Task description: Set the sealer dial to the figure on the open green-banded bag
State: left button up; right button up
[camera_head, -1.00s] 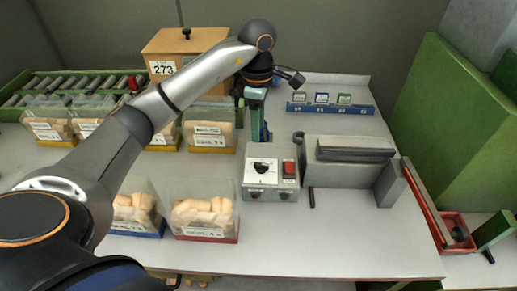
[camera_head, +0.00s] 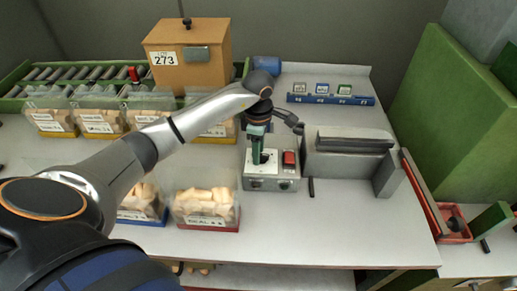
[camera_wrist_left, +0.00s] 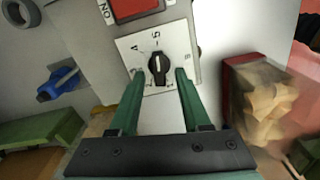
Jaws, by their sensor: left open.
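The sealer control box (camera_head: 271,184) is grey with a white dial plate. Its black dial (camera_wrist_left: 158,67) shows in the left wrist view with figures 4 and 5 readable near it; its pale mark points roughly towards the 5. My left gripper (camera_head: 258,150) is over the box in the head view. In the wrist view its green fingers (camera_wrist_left: 159,78) are open, with tips on either side of the dial; I cannot tell whether they touch it. No green band shows on the bags I can see. My right gripper is not in view.
A red switch (camera_head: 289,158) sits beside the dial. The sealer's grey jaw block (camera_head: 350,160) stands right. A red-banded bag (camera_head: 206,208) and a blue-banded bag (camera_head: 142,205) stand front left. Yellow-banded bags stand behind, near a wooden box (camera_head: 188,60) marked 273. A blue rack (camera_head: 330,99) is at back.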

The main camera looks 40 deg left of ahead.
pick_arm(q)
grip_shut()
dwell(0.3)
dwell(0.3)
